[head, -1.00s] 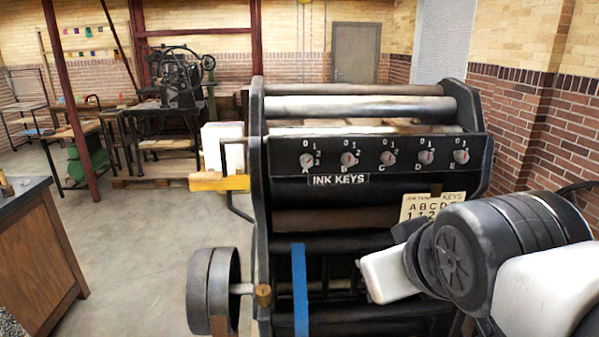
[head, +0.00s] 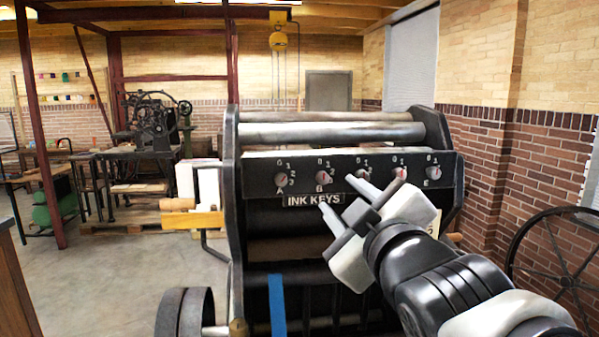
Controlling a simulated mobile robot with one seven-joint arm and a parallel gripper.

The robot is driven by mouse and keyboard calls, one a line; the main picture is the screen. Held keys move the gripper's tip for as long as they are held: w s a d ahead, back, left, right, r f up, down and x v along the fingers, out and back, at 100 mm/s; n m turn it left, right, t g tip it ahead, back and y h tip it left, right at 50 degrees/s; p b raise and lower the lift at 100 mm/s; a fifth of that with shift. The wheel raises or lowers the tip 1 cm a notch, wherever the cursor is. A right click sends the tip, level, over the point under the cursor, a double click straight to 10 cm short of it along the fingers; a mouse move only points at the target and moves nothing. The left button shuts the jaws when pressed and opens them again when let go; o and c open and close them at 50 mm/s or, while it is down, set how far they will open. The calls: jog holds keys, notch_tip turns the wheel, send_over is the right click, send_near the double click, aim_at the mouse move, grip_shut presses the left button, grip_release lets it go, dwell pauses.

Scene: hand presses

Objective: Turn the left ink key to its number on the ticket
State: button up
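The left ink key (head: 280,179), marked A, is a small round grey knob at the left end of the black panel (head: 258,168) on the press. Numbers are printed around it; its pointer is too small to read surely. My gripper (head: 338,196) is open and empty, its two pale fingers pointing up and left toward the panel. In the picture it is right of key A, over the area right of key B (head: 323,178). I cannot tell its distance from the panel. The ticket (head: 435,224) is mostly hidden behind my gripper.
The other keys continue rightward to key E (head: 433,173). The INK KEYS label (head: 314,200) is under the row. A spoked wheel (head: 562,262) stands at the right. Open floor lies to the left.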

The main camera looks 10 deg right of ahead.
aim_at(324, 179)
jog(key=w, duration=0.3)
jog(key=w+p, duration=0.1)
jog(key=w, duration=0.3)
jog(key=w+p, duration=0.1)
jog(key=w, duration=0.2)
jog(key=shift+w+a, duration=0.25)
jog(key=shift+w, duration=0.05)
grip_shut()
